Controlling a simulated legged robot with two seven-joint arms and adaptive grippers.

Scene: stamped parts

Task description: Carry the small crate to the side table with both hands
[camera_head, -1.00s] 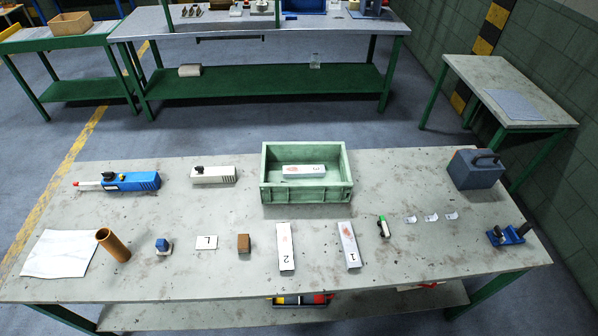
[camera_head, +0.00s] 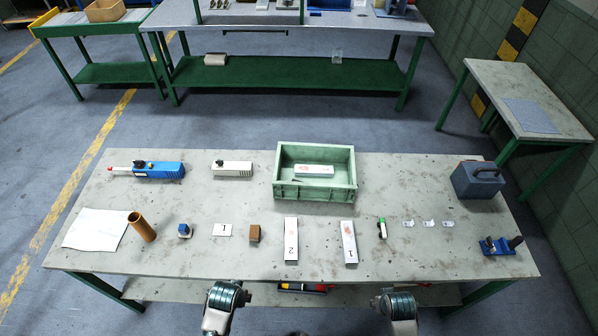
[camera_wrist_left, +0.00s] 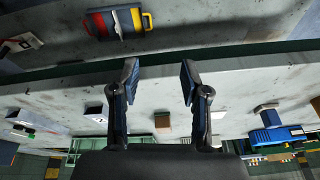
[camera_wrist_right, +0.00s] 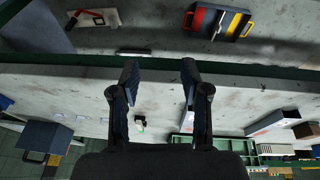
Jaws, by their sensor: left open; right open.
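The small green crate (camera_head: 315,194) stands upright on the near workbench, behind its middle, with a white box marked 3 (camera_head: 313,169) inside. A small side table (camera_head: 545,118) with a flat grey mat (camera_head: 528,115) stands at the far right. My two arms show at the bottom of the head view, in front of the bench and apart from the crate. In the left wrist view my left gripper (camera_wrist_left: 158,78) is open with nothing between its fingers. In the right wrist view my right gripper (camera_wrist_right: 160,75) is also open and empty.
On the near workbench (camera_head: 180,255), white boxes marked 2 (camera_head: 291,240) and 1 (camera_head: 349,243) lie in front of the crate. A blue tool (camera_head: 160,170) lies left and a grey-blue case (camera_head: 478,180) stands right. Open floor (camera_head: 420,130) separates bench and side table.

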